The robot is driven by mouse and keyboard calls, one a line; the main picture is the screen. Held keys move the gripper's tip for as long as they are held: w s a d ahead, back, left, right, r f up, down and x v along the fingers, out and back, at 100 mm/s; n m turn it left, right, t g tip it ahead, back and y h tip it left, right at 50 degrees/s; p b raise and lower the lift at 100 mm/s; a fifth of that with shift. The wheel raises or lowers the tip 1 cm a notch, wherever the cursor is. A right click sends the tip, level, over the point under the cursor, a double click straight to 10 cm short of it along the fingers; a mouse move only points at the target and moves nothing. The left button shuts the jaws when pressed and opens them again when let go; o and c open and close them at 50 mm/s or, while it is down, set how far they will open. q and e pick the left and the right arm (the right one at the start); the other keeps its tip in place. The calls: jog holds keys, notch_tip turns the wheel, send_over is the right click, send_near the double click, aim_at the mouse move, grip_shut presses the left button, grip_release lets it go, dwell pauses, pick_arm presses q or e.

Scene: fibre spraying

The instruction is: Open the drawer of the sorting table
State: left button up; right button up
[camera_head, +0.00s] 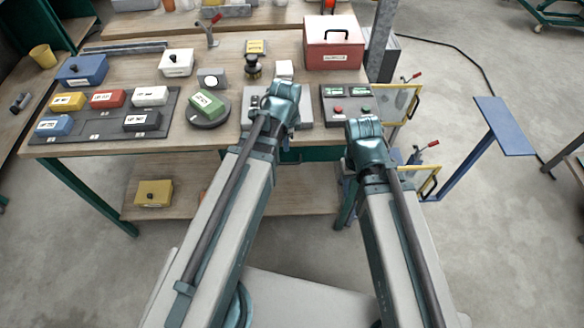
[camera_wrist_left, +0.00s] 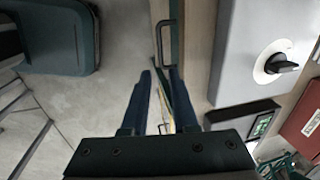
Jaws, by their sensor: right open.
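The sorting table (camera_head: 230,62) stands ahead with its long front edge towards me. In the left wrist view, a dark bar handle (camera_wrist_left: 173,42) stands off the wooden edge (camera_wrist_left: 197,42), just ahead of my left fingertips. My left gripper (camera_wrist_left: 161,72) is open, with an empty gap between its fingers. The handle shows beyond the tips, and I see no grip on it.
A tray (camera_head: 98,128) of labelled boxes is on the left, beside a green block (camera_head: 206,103) on a round stand. A red case (camera_head: 333,45) stands at the back right. Yellow-framed panels (camera_head: 397,103) are right of the table. The floor further right holds a blue stand (camera_head: 503,125).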

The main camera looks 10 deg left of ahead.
aim_at(286, 163)
pick_arm(q)
jog(key=f+b, duration=0.4)
jog(key=w+f+b, duration=0.1)
jog(key=f+b, duration=0.4)
jog(key=w+f+b, duration=0.1)
jog(key=f+b, duration=0.3)
jog(key=shift+w+a+f+b, duration=0.25)
jog(key=shift+a+f+b, duration=0.1)
jog(key=shift+a, duration=0.05)
grip_shut()
dwell(1.2)
